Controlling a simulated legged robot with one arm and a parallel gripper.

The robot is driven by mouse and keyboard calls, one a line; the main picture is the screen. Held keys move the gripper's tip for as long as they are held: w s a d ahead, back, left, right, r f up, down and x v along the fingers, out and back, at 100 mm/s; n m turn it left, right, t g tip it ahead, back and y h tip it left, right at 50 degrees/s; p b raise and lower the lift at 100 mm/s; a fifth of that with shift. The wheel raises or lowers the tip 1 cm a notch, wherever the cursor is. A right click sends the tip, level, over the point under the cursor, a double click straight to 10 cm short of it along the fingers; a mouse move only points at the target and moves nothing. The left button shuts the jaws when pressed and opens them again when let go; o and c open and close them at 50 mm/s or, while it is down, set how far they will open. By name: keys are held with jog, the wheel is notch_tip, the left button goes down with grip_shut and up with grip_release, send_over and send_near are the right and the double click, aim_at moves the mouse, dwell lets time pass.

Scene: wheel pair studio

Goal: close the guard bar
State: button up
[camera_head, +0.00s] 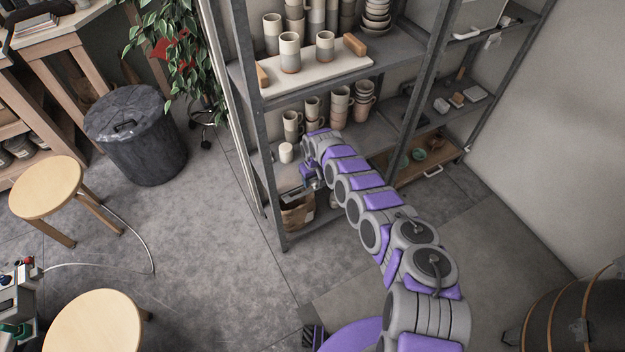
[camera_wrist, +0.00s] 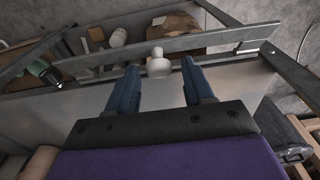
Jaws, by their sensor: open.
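In the wrist view my gripper (camera_wrist: 159,70) is open, with its two blue-grey fingers apart. A long grey bar (camera_wrist: 225,38), which looks like the guard bar, runs across in front of the fingertips. A pale, rounded knob-like piece (camera_wrist: 158,66) shows at the bar, framed between the fingers. I cannot tell whether either finger touches it. In the head view my gripper (camera_head: 308,178) is at the lower part of the grey metal shelf rack (camera_head: 272,215), near its left front post. My arm hides part of the rack there, and the bar is not clear in this view.
Cups stand on the rack's upper boards, and a white cup (camera_head: 286,153) stands near my gripper. A brown paper bag (camera_head: 297,215) is low in the rack. A dark bin (camera_head: 137,135) and a round stool (camera_head: 47,188) stand at left. The floor between is clear.

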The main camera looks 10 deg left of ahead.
aim_at(314, 182)
notch_tip(314, 182, up, 17)
jog(key=p, duration=0.5)
jog(key=shift+s+d, duration=0.3)
jog(key=shift+s, duration=0.15)
